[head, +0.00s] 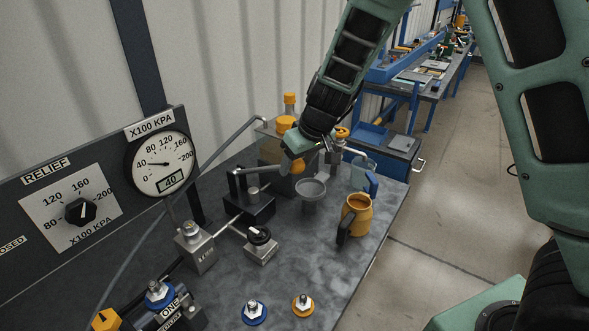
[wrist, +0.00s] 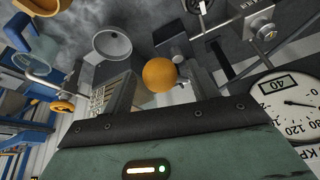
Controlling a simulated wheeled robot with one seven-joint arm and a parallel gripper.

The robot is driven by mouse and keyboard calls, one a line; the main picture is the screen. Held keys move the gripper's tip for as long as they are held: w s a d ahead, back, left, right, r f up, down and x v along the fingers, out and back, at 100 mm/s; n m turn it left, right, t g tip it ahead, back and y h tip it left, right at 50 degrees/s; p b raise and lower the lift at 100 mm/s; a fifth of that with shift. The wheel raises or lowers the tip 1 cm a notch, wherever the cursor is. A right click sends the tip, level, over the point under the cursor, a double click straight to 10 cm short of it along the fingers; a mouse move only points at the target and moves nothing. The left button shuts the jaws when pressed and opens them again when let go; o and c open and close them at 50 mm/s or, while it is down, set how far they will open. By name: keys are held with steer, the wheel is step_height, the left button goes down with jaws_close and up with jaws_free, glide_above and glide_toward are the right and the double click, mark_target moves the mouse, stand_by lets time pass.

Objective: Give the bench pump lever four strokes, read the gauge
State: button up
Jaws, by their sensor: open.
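The bench pump is a black block (head: 250,206) on the grey bench, with a grey lever (head: 258,170) ending in an orange ball knob (head: 297,167). My gripper (head: 298,156) is at the knob, pointing down. In the wrist view the orange knob (wrist: 159,73) sits in the space between my spread fingers; I cannot tell whether either finger touches it. The round white gauge (head: 160,163) on the panel has its needle near 40, and its small display (head: 171,182) reads 40. The gauge also shows in the wrist view (wrist: 290,108).
A grey cup (head: 311,191) and a yellow jug (head: 356,213) stand right of the pump. A tank with a yellow cap (head: 285,123) is behind my gripper. A relief knob (head: 80,211) is on the panel. Valve blocks (head: 196,245) and couplers (head: 254,312) occupy the front.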

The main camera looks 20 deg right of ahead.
steer(key=shift+x, duration=1.5)
jaws_close()
steer(key=shift+f, duration=0.1)
steer(key=shift+f+b, duration=0.1)
steer(key=shift+b, duration=0.4)
step_height(320, 180, down, 14)
steer(key=s+d+t+y+b, duration=0.1)
steer(key=t+y+b, duration=0.2)
steer(key=b, duration=4)
steer(key=shift+s+t, duration=0.35)
steer(key=shift+t, duration=0.45)
steer(key=shift+f, duration=0.1)
